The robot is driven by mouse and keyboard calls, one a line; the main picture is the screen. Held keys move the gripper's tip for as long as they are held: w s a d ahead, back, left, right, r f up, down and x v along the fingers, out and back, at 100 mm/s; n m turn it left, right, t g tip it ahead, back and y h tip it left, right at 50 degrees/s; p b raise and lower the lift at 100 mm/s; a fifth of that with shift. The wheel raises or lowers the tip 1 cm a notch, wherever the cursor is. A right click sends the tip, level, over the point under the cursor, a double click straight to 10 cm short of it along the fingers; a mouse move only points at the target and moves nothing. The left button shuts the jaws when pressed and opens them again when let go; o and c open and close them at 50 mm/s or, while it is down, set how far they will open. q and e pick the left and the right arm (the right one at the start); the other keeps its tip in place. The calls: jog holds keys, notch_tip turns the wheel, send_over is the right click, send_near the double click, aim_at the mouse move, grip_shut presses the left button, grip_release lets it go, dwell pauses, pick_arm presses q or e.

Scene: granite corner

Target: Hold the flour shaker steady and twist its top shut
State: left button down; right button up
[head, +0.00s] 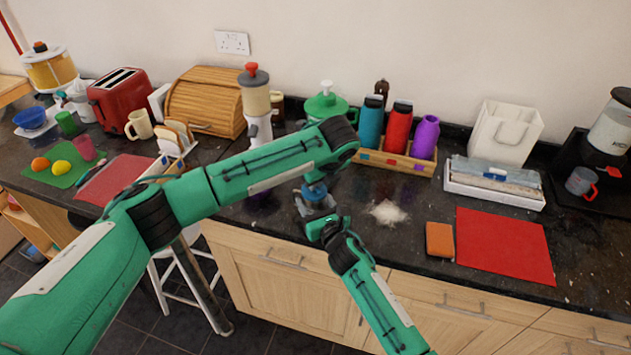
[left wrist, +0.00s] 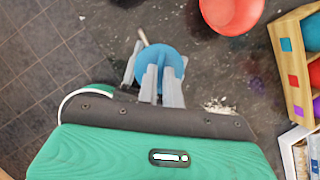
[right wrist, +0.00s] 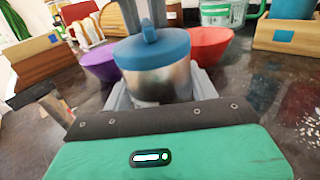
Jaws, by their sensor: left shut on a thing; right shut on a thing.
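The flour shaker has a metal body (right wrist: 160,82) and a blue top (right wrist: 152,48) with a small raised grip; the top also shows in the left wrist view (left wrist: 170,58). It stands upright over the dark counter. My right gripper (right wrist: 158,90) is shut on the metal body from the front, one finger on each side. My left gripper (left wrist: 161,84) comes down from above and is shut on the grip of the blue top. In the head view the shaker (head: 315,190) is small and partly hidden by my arms.
White flour (head: 387,212) is spilled right of the shaker. A red bowl (right wrist: 210,45) and a purple bowl (right wrist: 102,62) stand close behind it. A wooden rack of bottles (head: 395,160) is farther back. An orange sponge (head: 439,239) and red mat (head: 505,245) lie right.

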pick_arm(q)
jog(key=n, duration=0.2)
jog(key=n+g+y, duration=0.1)
jog(key=n, duration=0.1)
jog(key=shift+w+d, duration=0.15)
jog(key=shift+d, duration=0.05)
jog(key=shift+w+n+g+y, duration=0.1)
jog(key=shift+n+g+y, duration=0.3)
jog(key=shift+n, duration=1.2)
jog(key=c, duration=1.5)
grip_release()
jog(key=shift+c, duration=0.2)
jog(key=v, duration=1.2)
jog(key=shift+w, duration=0.1)
